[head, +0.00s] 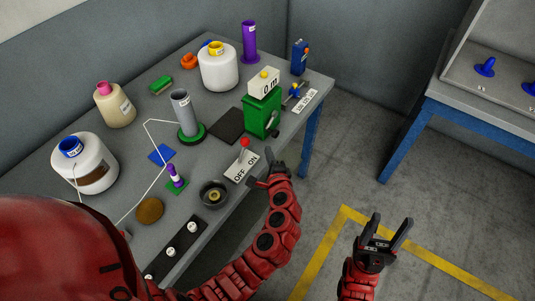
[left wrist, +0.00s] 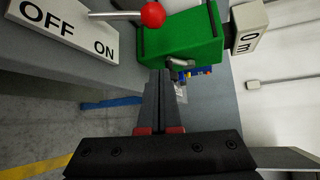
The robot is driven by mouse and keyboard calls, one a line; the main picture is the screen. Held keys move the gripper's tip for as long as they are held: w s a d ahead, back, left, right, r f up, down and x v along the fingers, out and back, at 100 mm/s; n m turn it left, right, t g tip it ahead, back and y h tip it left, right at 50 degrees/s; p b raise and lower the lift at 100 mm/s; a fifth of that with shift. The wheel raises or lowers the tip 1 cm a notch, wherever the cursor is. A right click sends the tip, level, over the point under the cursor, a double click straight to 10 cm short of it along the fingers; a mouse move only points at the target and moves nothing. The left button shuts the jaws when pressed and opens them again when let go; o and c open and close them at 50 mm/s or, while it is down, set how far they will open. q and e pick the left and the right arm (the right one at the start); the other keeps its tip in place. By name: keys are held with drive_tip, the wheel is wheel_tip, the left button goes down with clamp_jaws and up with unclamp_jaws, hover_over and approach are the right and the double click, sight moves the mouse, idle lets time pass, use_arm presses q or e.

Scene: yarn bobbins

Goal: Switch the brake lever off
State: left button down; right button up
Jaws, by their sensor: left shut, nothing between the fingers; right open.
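The brake lever has a red ball knob (head: 244,143) on a thin metal rod, and stands on a white plate (head: 245,168) marked OFF and ON near the table's front edge. The red knob (left wrist: 153,14) also shows at the top of the left wrist view, beside the plate (left wrist: 75,30). I cannot tell clearly which way the rod leans. My left gripper (head: 277,166) is shut and empty, just right of the ON end of the plate and apart from the knob. Its fingers (left wrist: 160,78) point toward the green box. My right gripper (head: 391,222) is open and empty over the floor.
A green counter box (head: 262,114) stands right behind the lever. A dark round dish (head: 213,194) sits in front-left of the plate. Bobbins, a grey cylinder (head: 182,104) and thread fill the grey table (head: 215,150).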

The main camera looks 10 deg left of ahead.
sight(242, 151)
use_arm(q)
drive_tip(key=p+x, duration=0.1)
drive_tip(key=x, duration=0.5)
drive_tip(key=shift+r, duration=0.2)
drive_tip(key=shift+s+a+r+p, duration=0.2)
drive_tip(key=shift+s+a+p, duration=0.15)
drive_tip(key=shift+a+p, duration=0.25)
drive_tip(key=shift+s+a+r+p, duration=0.2)
drive_tip(key=shift+s+a+p, duration=0.15)
drive_tip(key=shift+a+p, duration=0.2)
drive_tip(key=shift+s+a+p, duration=0.3)
drive_tip(key=shift+s+a, duration=0.05)
drive_tip(key=shift+s, duration=0.1)
